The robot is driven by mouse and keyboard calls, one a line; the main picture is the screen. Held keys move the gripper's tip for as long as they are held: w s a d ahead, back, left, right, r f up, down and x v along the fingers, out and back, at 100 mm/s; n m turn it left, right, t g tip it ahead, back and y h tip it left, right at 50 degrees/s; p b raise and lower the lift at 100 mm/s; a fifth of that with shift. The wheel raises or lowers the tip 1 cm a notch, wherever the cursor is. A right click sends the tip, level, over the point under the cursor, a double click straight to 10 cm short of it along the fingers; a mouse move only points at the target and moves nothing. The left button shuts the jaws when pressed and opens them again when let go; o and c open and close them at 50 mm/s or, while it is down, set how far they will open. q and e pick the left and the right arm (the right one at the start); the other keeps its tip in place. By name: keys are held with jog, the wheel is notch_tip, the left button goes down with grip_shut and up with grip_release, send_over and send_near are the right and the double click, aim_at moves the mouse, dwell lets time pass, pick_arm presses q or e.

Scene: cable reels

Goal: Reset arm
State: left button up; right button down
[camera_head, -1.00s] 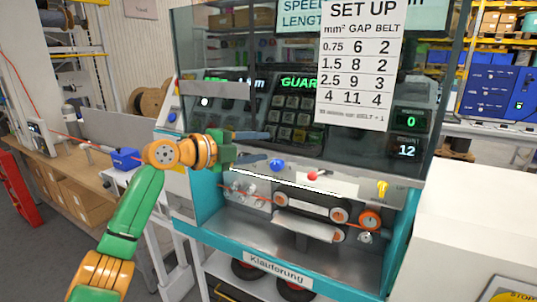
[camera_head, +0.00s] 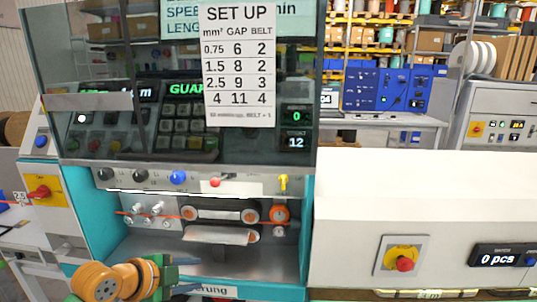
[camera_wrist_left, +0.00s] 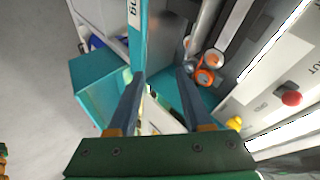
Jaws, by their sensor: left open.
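My left gripper (camera_head: 190,276) is at the lower left in the head view, on my green and orange arm, in front of the machine's lower front. Its two blue-grey fingers are apart with nothing between them; in the left wrist view the open fingers (camera_wrist_left: 160,78) point toward the teal frame of the machine (camera_wrist_left: 98,85). The machine (camera_head: 80,205) has a belt unit (camera_head: 222,215) with orange rollers in its open bay. My right gripper is in neither view.
A white cabinet (camera_head: 420,185) with a red stop button (camera_head: 404,263) stands at the right.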

pick_arm(q)
jog(key=s+d+f+n+g+y, duration=0.3)
jog(key=s+f+n, duration=0.4)
jog(key=s+f, duration=0.65)
jog(key=s+f+n+g+y, duration=0.1)
jog(key=s+f+n, duration=0.1)
jog(key=s+n, duration=0.35)
jog(key=s+f+n+g, duration=0.1)
jog(key=s+f+n, duration=0.2)
jog(key=s, duration=0.5)
notch_tip(320, 180, down, 16)
jog(key=s+r+g, duration=0.1)
jog(key=s, duration=0.1)
jog(key=s+a+f+g, duration=0.1)
jog(key=s+a+f, duration=0.1)
jog(key=s+f, duration=0.9)
jog(key=shift+s+a+f+g+y, duration=0.3)
jog(key=shift+s+a+f+g, duration=0.1)
jog(key=shift+s, duration=0.4)
